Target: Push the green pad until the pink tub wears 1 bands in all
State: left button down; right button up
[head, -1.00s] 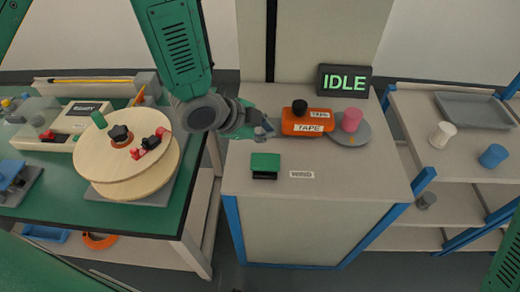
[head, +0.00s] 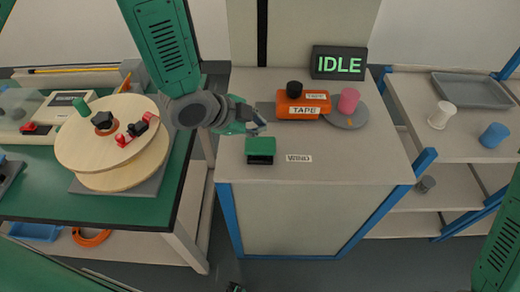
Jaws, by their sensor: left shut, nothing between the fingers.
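The green pad (head: 261,145) sits on a black base near the front left of the grey cabinet top, beside a label reading WIND (head: 299,158). The pink tub (head: 349,101) stands upright on a grey round plate (head: 346,119), right of the orange TAPE unit (head: 303,106). I make out no band on the tub. A display (head: 338,62) behind reads IDLE. My left gripper (head: 260,124) is shut and empty, above and just behind the pad, apart from it as far as I can tell. My right arm shows at the lower right edge; its gripper is out of view.
A green table at left holds a round wooden turntable (head: 80,143) with small parts. A shelf at right holds a white cup (head: 441,115), a blue cup (head: 494,136) and a grey tray (head: 472,91). The cabinet top's front right is clear.

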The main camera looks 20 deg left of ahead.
aim_at(268, 140)
pick_arm(q)
notch_tip(268, 140, down, 3)
jog(key=shift+f+b, duration=0.2)
jog(key=shift+b, duration=0.65)
jog(key=shift+d, duration=0.15)
pick_arm(e)
notch_tip(268, 140, down, 3)
jog(key=shift+d+r, duration=0.1)
pick_arm(q)
jog(key=shift+d, duration=0.15)
pick_arm(e)
jog(key=shift+d, duration=0.1)
pick_arm(q)
jog(key=shift+a, duration=0.2)
pick_arm(e)
jog(key=shift+a, duration=0.2)
pick_arm(q)
jog(key=shift+d, duration=0.1)
pick_arm(e)
jog(key=shift+d, duration=0.1)
pick_arm(q)
jog(key=shift+f, duration=0.1)
jog(key=shift+f, duration=0.3)
